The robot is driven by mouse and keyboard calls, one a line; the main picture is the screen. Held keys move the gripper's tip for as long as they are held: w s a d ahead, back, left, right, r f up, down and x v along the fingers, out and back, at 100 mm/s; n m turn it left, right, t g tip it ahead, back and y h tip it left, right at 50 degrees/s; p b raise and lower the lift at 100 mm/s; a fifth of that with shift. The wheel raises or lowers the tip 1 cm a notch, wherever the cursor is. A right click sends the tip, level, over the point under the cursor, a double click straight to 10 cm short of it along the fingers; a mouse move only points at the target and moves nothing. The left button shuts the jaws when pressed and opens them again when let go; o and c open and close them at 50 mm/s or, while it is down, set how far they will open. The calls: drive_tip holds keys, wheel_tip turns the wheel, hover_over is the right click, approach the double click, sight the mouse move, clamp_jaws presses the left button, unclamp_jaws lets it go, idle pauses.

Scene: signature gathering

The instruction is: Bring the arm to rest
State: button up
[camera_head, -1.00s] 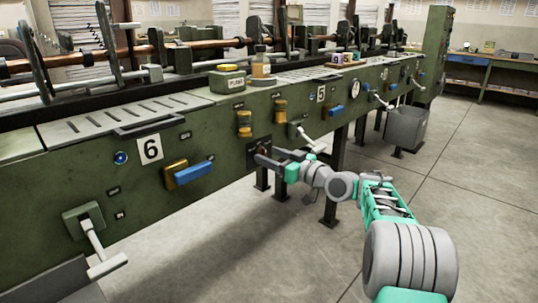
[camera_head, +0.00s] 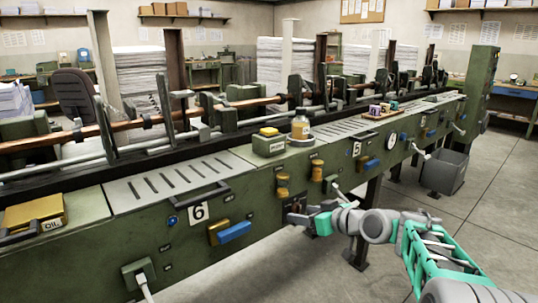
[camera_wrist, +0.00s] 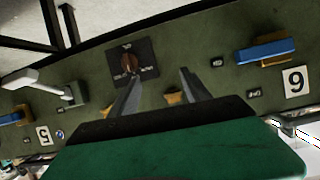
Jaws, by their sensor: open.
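My gripper (camera_head: 293,214) is at the front panel of the long green machine (camera_head: 90,245), between panels 6 and 5. In the wrist view its two dark fingers (camera_wrist: 161,88) are apart, with nothing held between them. A brown rotary knob (camera_wrist: 129,61) on a dark square plate lies ahead, near the left finger's tip. The fingers mostly hide this knob in the head view. My arm reaches in from the lower right, stretched toward the machine.
Levers, blue handles (camera_head: 235,232) and yellow knobs (camera_head: 317,170) stick out of the panel near my gripper. The floor (camera_head: 495,200) at right is clear.

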drive_tip(key=s+a+r+m+g+h+p, duration=0.1)
drive_tip(key=s+a+r+g+h+p, duration=0.15)
drive_tip(key=s+r+p, duration=0.5)
drive_tip(key=s+d+r+m+g+h+p, duration=0.2)
drive_tip(key=s+r+p, duration=0.2)
drive_tip(key=s+p, duration=0.4)
drive_tip(key=s+d+r+m+g+h+p, duration=0.1)
drive_tip(key=s+r+m+g+h+p, duration=0.2)
drive_tip(key=s+p, duration=0.6)
drive_tip(key=s+r, duration=0.2)
drive_tip(key=s, duration=0.3)
drive_tip(key=shift+s+d+p, duration=0.15)
drive_tip(key=shift+d+p, duration=0.15)
drive_tip(key=shift+d, duration=0.05)
drive_tip(key=shift+g, duration=0.25)
